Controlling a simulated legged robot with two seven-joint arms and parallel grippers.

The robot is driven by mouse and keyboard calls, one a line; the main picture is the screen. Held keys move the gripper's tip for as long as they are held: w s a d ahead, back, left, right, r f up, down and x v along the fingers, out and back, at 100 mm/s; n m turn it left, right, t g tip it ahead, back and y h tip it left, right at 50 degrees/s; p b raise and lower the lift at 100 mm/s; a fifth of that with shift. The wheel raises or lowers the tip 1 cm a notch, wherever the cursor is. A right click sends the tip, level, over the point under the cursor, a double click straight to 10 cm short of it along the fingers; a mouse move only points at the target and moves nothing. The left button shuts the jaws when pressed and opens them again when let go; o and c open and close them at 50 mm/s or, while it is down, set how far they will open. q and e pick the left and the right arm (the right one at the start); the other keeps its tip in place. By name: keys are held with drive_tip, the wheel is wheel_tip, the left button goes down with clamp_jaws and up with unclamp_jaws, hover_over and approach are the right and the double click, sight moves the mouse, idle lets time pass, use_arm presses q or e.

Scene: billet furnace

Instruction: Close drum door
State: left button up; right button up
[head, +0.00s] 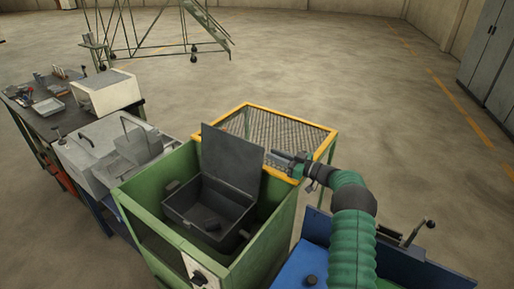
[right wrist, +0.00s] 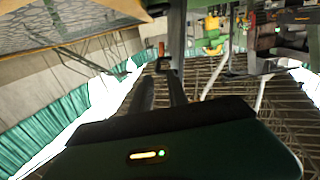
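The drum (head: 190,208) is a dark grey open box inside a green-framed machine (head: 150,212) in the head view. Its flat door (head: 232,158) stands upright at the drum's back right, so the drum is open. A dark piece (head: 208,225) lies inside. My right gripper (head: 273,159) points left, close to the door's right edge; I cannot tell whether it touches. In the right wrist view its two dark fingers (right wrist: 164,78) stand apart with nothing visible between them. My left gripper is not in view.
A yellow-rimmed mesh guard (head: 285,130) stands behind the machine. Grey equipment (head: 108,150) and a tool bench (head: 50,118) are on the left. A blue surface (head: 300,272) is at front right. A green wheeled stair (head: 165,35) stands far back; open floor lies right.

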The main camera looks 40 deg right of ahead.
sight(259, 148)
drive_tip(key=x, duration=0.4)
drive_tip(key=d+x, duration=0.1)
drive_tip(key=x, duration=0.1)
drive_tip(key=shift+w+a+f, duration=0.1)
drive_tip(key=shift+w+f, duration=0.15)
drive_tip(key=shift+w, duration=0.25)
drive_tip(key=shift+w+a+r, duration=0.1)
drive_tip(key=shift+w+a, duration=0.45)
drive_tip(key=shift+d, duration=0.15)
clamp_jaws()
drive_tip(key=shift+s, duration=0.1)
drive_tip(key=shift+d, duration=0.1)
